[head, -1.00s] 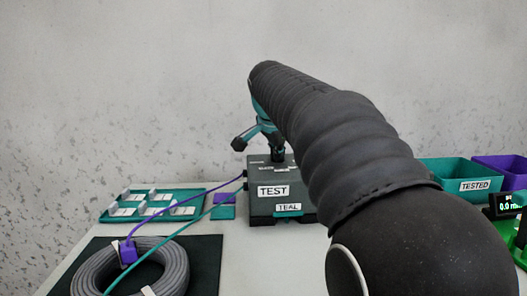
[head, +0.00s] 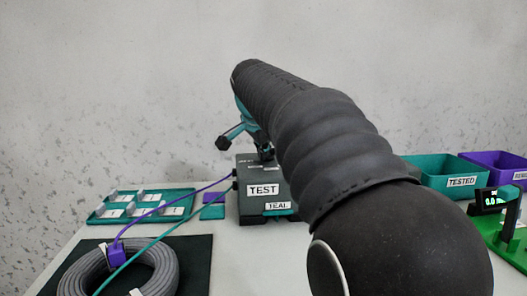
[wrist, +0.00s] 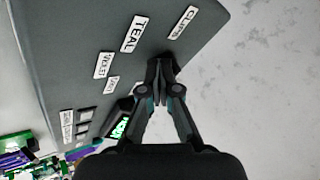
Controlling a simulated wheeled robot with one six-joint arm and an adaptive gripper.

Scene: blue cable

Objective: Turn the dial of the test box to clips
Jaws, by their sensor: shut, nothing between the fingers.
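The dark grey test box (head: 262,207) stands on the table with TEST and TEAL labels on its front. Its top face fills much of the wrist view (wrist: 70,45), with white labels reading CLIPS (wrist: 184,22), TEAL (wrist: 134,33) and VIOLET (wrist: 103,65). My gripper (wrist: 160,68) is shut and holds nothing. Its fingertips are at the top of the box, close to the labels; it also shows above the box in the head view (head: 265,154). I cannot make out the dial, which the fingers may hide. A small display with green characters (wrist: 122,128) shows beside the fingers.
Violet and teal cables run from the box's left side to a grey coil (head: 85,275) on a dark mat. A teal tray (head: 140,205) lies behind the coil. A teal TESTED bin (head: 445,180) and a violet bin (head: 495,163) stand right. My arm blocks the middle.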

